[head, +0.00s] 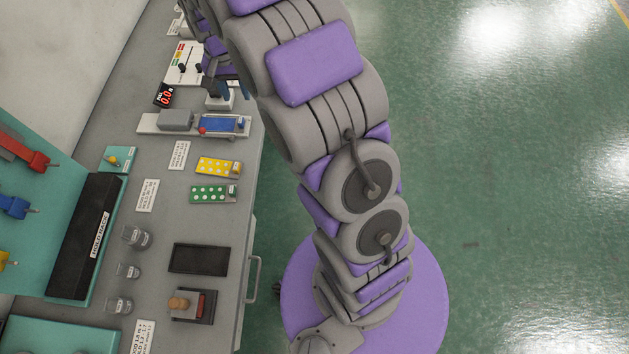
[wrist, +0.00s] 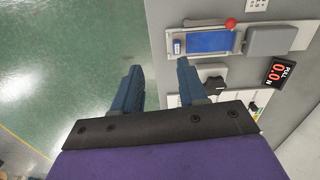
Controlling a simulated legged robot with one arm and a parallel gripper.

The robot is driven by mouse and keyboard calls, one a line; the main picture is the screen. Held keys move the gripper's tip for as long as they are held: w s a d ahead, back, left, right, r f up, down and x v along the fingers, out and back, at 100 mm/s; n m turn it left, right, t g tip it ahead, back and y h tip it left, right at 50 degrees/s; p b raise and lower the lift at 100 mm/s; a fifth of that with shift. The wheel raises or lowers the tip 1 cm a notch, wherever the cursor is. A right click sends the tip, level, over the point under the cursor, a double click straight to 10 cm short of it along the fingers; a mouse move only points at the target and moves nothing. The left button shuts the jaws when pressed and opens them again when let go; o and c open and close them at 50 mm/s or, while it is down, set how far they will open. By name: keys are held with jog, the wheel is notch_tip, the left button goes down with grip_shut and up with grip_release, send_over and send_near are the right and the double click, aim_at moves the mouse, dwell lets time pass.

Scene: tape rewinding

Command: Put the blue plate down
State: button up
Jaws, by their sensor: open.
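The blue plate (head: 226,124) lies flat in a light grey fixture on the bench. It also shows in the wrist view (wrist: 212,42), near the top, with a small white label at its left end. A red ball knob (wrist: 231,23) is at its edge. My gripper (wrist: 159,68) is open, with nothing between its two blue fingers. The right fingertip appears close to the plate's labelled end in the wrist view; I cannot tell the exact gap. In the head view my gripper is partly hidden by my arm.
A grey block (head: 176,120) shares the fixture. Yellow (head: 214,167) and green (head: 208,194) dotted plates lie on the bench. A dark tray (head: 199,259) and small weights are nearer. Open green floor lies beyond the bench edge.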

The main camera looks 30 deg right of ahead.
jog(key=s+r+n, duration=0.2)
jog(key=s+r, duration=0.2)
jog(key=s, duration=0.6)
jog(key=s+r+n, duration=0.1)
jog(key=s+r, duration=0.4)
jog(key=s, duration=0.4)
jog(key=s+n+g, duration=0.1)
jog(key=s+n, duration=0.2)
jog(key=s, duration=1.5)
jog(key=shift+s+f+g, duration=0.15)
jog(key=shift+s+g, duration=0.15)
